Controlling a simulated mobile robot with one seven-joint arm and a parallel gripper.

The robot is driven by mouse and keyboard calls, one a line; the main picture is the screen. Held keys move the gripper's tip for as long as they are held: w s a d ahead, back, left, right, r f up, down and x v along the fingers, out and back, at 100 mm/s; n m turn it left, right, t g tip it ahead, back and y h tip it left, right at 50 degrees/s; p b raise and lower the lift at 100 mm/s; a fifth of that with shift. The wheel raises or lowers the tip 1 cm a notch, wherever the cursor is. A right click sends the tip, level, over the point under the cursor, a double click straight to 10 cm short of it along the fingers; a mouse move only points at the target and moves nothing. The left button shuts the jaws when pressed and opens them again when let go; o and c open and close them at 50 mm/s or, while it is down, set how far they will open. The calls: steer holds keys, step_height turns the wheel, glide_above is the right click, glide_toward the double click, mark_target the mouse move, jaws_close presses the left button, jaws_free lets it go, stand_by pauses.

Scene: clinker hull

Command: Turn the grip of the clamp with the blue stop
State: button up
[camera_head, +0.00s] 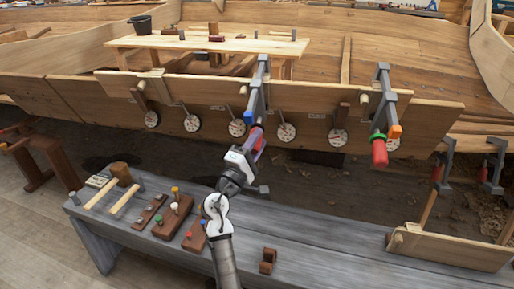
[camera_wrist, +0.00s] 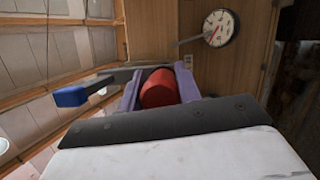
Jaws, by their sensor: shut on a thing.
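The clamp (camera_head: 256,95) with the blue stop (camera_head: 250,115) hangs on the hull's plank edge, left of a second clamp. Its blue stop also shows at the left of the wrist view (camera_wrist: 70,96), on the end of a dark bar. Its red grip (camera_wrist: 159,88) sits between the two purple fingers of my gripper (camera_wrist: 160,82), which is shut on it. In the head view my gripper (camera_head: 257,141) reaches up to the grip from below, and mostly covers it.
The second clamp (camera_head: 381,95) has an orange stop, a green ring and a red grip (camera_head: 379,152). Several round dials (camera_head: 287,131) hang along the plank. A grey bench (camera_head: 320,240) with tools and wooden blocks stands below my arm.

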steer(key=n+t+b, duration=0.1)
steer(key=n, duration=0.2)
steer(key=shift+n, duration=0.4)
steer(key=n+t, duration=0.1)
steer(key=n, duration=0.1)
steer(key=n+t+y+b, duration=0.1)
steer(key=n, duration=0.2)
steer(key=shift+a+r, duration=0.1)
steer(key=shift+r, duration=0.1)
steer(key=shift+n+b, duration=0.3)
steer(key=shift+n, duration=0.1)
steer(key=o, duration=1)
